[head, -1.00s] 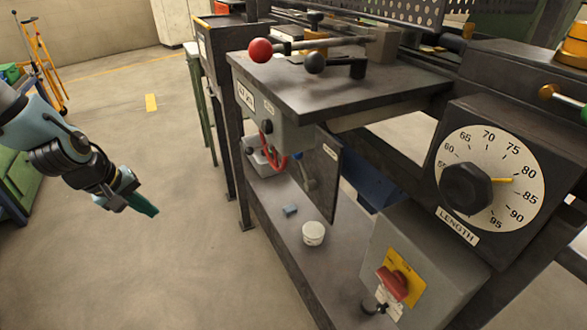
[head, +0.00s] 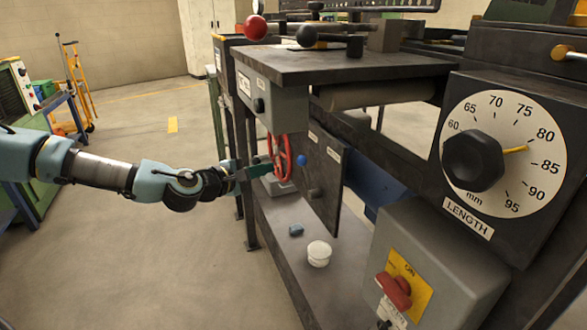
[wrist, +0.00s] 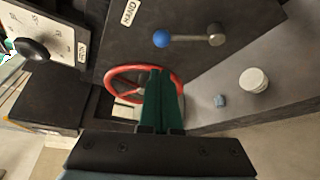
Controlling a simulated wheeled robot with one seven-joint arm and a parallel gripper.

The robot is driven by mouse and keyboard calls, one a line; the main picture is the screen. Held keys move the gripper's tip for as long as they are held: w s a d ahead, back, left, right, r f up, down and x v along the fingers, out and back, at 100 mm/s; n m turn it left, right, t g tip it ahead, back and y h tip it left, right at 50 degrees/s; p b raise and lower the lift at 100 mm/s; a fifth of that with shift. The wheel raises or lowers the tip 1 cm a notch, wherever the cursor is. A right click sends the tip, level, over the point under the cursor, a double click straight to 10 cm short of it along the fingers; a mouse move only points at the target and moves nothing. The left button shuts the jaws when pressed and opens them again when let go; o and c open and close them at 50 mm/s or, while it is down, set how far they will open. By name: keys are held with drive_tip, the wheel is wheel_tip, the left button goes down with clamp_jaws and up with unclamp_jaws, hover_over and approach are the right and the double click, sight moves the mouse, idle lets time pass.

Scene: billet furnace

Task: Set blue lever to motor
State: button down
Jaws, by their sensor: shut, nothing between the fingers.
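The blue lever shows in the head view as a blue ball knob (head: 302,160) on a dark side panel under the machine's top plate. In the wrist view the blue knob (wrist: 161,39) is at the left end of a short metal arm, whose pivot (wrist: 215,40) is at the right. The arm lies about level in that picture.
A red handwheel (head: 280,158) stands close by my fingertips. A white round pot (head: 319,254) and a small blue-grey block (head: 296,230) lie on the lower shelf. A red switch (head: 395,290) and a LENGTH dial (head: 503,150) are at right. Open floor lies left.

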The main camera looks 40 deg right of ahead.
sight(304, 160)
idle(0.3)
drive_tip(key=x, duration=1)
drive_tip(key=shift+f, duration=0.1)
drive_tip(key=shift+s+a, duration=0.1)
drive_tip(key=shift+s, duration=0.1)
drive_tip(key=shift+s+r+m+b, duration=0.1)
drive_tip(key=shift+r+m+b, duration=0.15)
drive_tip(key=shift+m+b, duration=0.05)
drive_tip(key=shift+s+a, duration=0.1)
drive_tip(key=shift+s, duration=0.05)
drive_tip(key=s+m+b, duration=0.1)
drive_tip(key=s+m+h+b, duration=0.1)
drive_tip(key=b, duration=0.1)
drive_tip(key=s+a+r+m+h+b, duration=0.1)
drive_tip(key=shift+s+a+r+m+t, duration=0.1)
drive_tip(key=shift+s+m+t, duration=0.1)
drive_tip(key=shift+m+t, duration=0.2)
drive_tip(key=s+a+m+g+h+b, duration=0.1)
drive_tip(key=s+a+m+h+b, duration=0.1)
drive_tip(key=s+m+b, duration=0.3)
drive_tip(key=shift+s+m+h+b, duration=0.35)
drive_tip(key=shift+m+h+b, duration=0.55)
drive_tip(key=shift+m+b, duration=0.25)
